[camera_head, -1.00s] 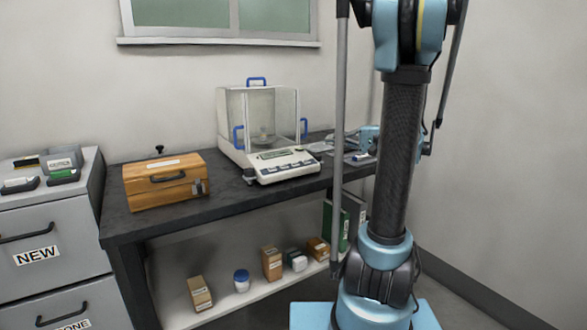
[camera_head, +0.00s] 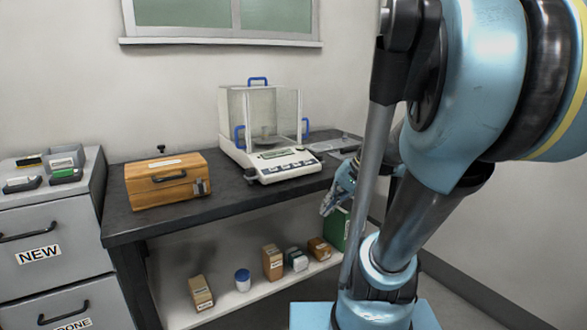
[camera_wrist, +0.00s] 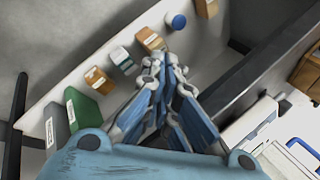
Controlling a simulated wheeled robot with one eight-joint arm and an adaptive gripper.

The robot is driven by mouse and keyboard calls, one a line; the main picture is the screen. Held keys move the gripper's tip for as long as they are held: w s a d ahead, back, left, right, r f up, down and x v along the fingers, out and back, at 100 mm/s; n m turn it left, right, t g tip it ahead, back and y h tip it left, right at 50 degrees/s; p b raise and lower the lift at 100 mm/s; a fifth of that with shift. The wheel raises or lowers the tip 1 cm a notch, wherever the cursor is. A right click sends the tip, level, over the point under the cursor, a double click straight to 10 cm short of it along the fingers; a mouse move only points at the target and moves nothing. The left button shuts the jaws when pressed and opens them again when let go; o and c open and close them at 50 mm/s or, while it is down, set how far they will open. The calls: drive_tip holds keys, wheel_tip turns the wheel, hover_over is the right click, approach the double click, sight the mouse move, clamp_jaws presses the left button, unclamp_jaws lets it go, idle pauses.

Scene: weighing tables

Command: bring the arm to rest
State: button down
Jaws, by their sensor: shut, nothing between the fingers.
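My gripper (camera_head: 328,207) hangs in front of the table's front edge, below the balance's right end in the head view. In the wrist view my gripper (camera_wrist: 165,62) points over the lower shelf, its blue and grey fingers together with nothing between them. My arm is bent, with its large blue elbow close to the head camera on the right. The elbow and a grey rod hide part of the right end of the table.
The dark table (camera_head: 225,198) carries a glass-walled balance (camera_head: 285,165) and a wooden case (camera_head: 165,182). Its lower shelf (camera_head: 222,308) holds small boxes, a blue-capped jar (camera_head: 242,281) and a green binder (camera_head: 335,228). Grey drawers (camera_head: 45,230) stand at left.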

drive_tip(key=s+d+f+n+h, duration=0.2)
drive_tip(key=s+d+f+h, duration=0.4)
drive_tip(key=s+d+f, duration=0.1)
drive_tip(key=shift+s+d, duration=0.5)
drive_tip(key=shift+d, duration=0.35)
drive_tip(key=shift+f, duration=0.1)
drive_tip(key=shift+w+f, duration=0.2)
drive_tip(key=shift+w, duration=0.25)
